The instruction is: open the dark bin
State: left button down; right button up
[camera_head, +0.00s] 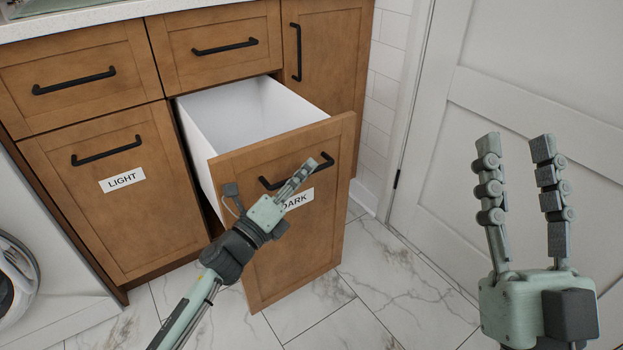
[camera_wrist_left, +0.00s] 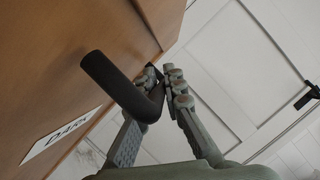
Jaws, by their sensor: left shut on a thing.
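The dark bin (camera_head: 252,150) is a wooden pull-out drawer front with a white inner box, and it stands well out from the cabinet, open at the top. Its label (camera_head: 299,199) reads DARK and is partly covered by my left gripper; it also shows in the left wrist view (camera_wrist_left: 60,135). My left gripper (camera_head: 306,172) is shut on the bin's black handle (camera_head: 325,162), near its right end. In the left wrist view the handle (camera_wrist_left: 122,85) runs between the fingers. My right gripper (camera_head: 517,142) is raised at the right, its fingers apart and empty.
A closed bin front marked LIGHT (camera_head: 88,200) is to the left. Closed drawers (camera_head: 215,62) are above. A washing machine (camera_head: 40,290) stands at the lower left. A white door (camera_head: 540,80) is at the right. The marble floor (camera_head: 390,270) in front is clear.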

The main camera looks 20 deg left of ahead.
aim_at(261, 188)
pick_arm(q)
jog(key=shift+w+a+f, duration=0.2)
jog(key=shift+w+a, duration=0.2)
jog(key=shift+a, duration=0.15)
jog(key=c, duration=1.6)
grip_release()
jog(key=shift+s, duration=0.1)
jog(key=v, duration=1.2)
jog(key=shift+d, duration=0.1)
